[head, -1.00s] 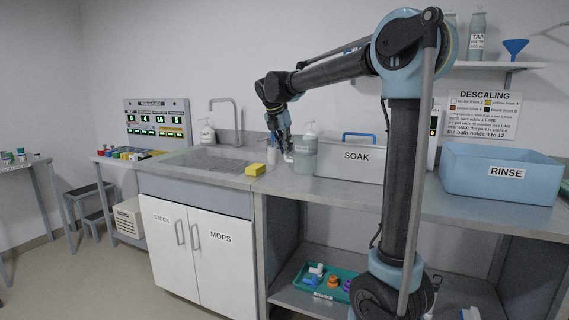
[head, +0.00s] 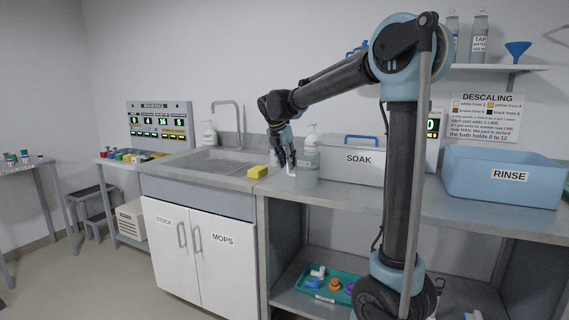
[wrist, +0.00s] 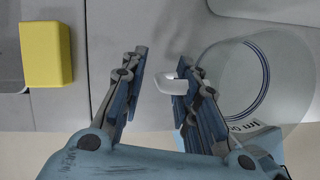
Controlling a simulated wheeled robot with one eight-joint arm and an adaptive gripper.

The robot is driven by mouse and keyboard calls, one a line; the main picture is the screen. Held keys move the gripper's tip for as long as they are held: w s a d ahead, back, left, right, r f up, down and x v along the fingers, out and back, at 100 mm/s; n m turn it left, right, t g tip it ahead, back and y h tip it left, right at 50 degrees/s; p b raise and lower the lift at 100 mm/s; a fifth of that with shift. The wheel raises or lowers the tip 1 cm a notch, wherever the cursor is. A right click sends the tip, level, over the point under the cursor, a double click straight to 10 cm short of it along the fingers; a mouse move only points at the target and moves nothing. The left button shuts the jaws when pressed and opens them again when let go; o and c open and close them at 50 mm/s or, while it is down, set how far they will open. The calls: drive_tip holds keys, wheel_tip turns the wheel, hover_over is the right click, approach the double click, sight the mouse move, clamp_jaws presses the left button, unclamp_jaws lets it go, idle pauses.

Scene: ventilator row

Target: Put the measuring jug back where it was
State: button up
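The measuring jug (head: 306,172) is a clear, greyish vessel standing on the counter, left of the SOAK bath. In the wrist view the jug (wrist: 255,85) is seen from above at the right, with a dark blue ring and partly hidden lettering. Its pale handle (wrist: 171,86) sticks out leftward into the gap between my fingers. My gripper (wrist: 166,68) is open, pointing down at the jug's left side. In the head view my gripper (head: 288,163) is low over the counter. The right finger is close to the jug wall; I cannot tell whether it touches.
A yellow sponge (head: 258,172) lies left of my gripper by the sink (head: 205,163). A pump bottle (head: 311,136) stands behind the jug. The SOAK bath (head: 352,167) and blue RINSE tub (head: 503,180) stand to the right.

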drive_tip(key=v, duration=1.2)
drive_tip(key=shift+r, duration=0.1)
drive_tip(key=shift+a, duration=0.1)
